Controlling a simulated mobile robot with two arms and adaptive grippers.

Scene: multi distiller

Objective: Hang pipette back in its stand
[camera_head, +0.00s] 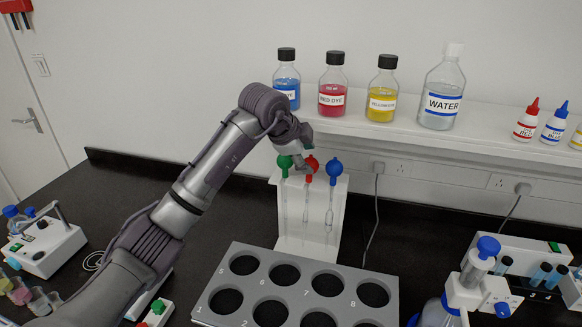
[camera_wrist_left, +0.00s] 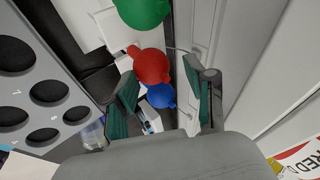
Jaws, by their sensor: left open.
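The white pipette stand (camera_head: 293,246) stands on the black bench. Three glass pipettes hang upright in it, with a green bulb (camera_head: 284,162), a red bulb (camera_head: 311,164) and a blue bulb (camera_head: 334,167). My left gripper (camera_head: 302,157) is at the top of the stand, by the green and red bulbs. In the left wrist view its fingers (camera_wrist_left: 163,85) are apart. The red bulb (camera_wrist_left: 152,66) and blue bulb (camera_wrist_left: 160,96) show between or beyond them, and the green bulb (camera_wrist_left: 141,11) is above. I cannot tell whether a finger touches a bulb. My right gripper is out of view.
A grey rack (camera_head: 257,295) with numbered round holes lies in front of the stand. A shelf (camera_head: 402,132) with dye bottles and a water bottle (camera_head: 441,90) runs behind. Lab devices stand at the left and right. Bench right of the stand is mostly clear.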

